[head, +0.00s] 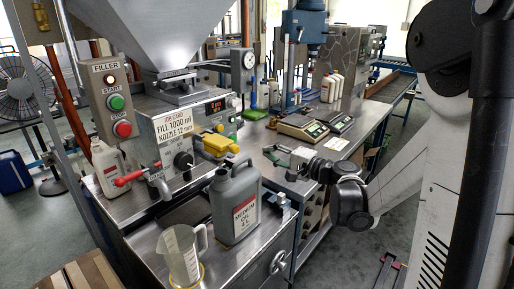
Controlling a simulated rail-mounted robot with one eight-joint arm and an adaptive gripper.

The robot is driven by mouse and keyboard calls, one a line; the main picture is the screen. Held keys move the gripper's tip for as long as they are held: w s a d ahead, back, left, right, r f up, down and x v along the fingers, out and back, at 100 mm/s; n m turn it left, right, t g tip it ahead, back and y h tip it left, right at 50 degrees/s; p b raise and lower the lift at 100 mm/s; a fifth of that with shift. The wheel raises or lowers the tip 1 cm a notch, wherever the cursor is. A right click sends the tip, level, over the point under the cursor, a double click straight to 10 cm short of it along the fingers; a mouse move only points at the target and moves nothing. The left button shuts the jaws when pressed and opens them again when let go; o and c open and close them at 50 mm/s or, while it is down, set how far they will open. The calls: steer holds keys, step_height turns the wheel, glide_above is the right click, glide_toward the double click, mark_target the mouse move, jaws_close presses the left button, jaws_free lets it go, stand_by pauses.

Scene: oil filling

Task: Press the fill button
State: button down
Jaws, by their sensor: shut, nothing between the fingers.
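The grey box labelled FILLER (106,72) hangs at the left on a post. It carries a small lit lamp (110,79), a green START button (116,102) and a red STOP button (122,129). No button with a readable "fill" label shows. The filling machine's front has a red digital display (216,106) and a card reading "FILL 1000 ml, NOZZLE 12 mm" (174,129). My gripper (270,152) is small and at mid-picture, pointing left. It is shut and empty, to the right of the machine and well apart from the FILLER box.
A clear measuring jug (180,255) stands under the red-handled spout (157,180). A grey oil can (236,205) stands beside it on the metal bench, and a yellow part (216,145) juts from the machine; both lie between my gripper and the FILLER box. Scales (303,128) sit behind.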

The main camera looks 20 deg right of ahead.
mark_target(235, 139)
steer(key=x, duration=1.3)
steer(key=shift+f, duration=0.15)
steer(key=shift+x, duration=1)
steer(key=shift+d, duration=0.1)
steer(key=b+v, duration=0.1)
steer(key=v, duration=1.3)
steer(key=shift+s+r, duration=0.1)
steer(key=shift+r, duration=0.1)
